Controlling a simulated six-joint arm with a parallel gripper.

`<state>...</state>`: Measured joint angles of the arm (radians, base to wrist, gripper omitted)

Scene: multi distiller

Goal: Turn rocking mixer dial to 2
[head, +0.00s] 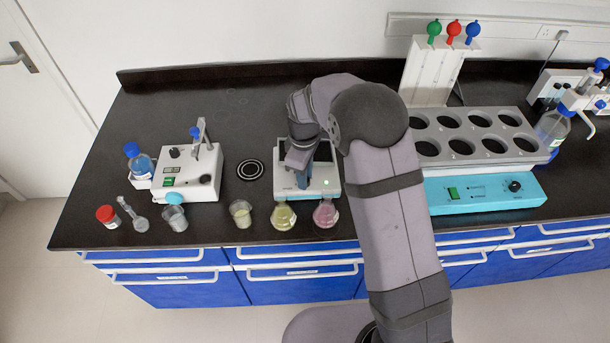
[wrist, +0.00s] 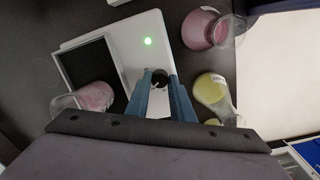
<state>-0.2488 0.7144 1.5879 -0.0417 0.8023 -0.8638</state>
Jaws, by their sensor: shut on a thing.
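The rocking mixer (head: 322,191) is a white box in the middle of the bench in the head view, partly hidden by my arm. In the wrist view its white body (wrist: 122,39) carries a lit green light and a dark platform (wrist: 87,63) in a white frame. A flask with pink liquid (wrist: 96,97) is at the platform. The dial (wrist: 160,76) is a small black knob on the white top. My gripper (wrist: 161,82) is shut on the dial, with one blue finger on each side; it points down over the mixer. The dial's markings cannot be read.
A yellow flask (head: 283,217) and a pink flask (head: 325,214) stand close in front of the mixer. A beaker (head: 240,213) is to their left. A white stirrer device (head: 201,186) stands further left, and a turquoise-based multi-well unit (head: 470,195) stands to the right.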

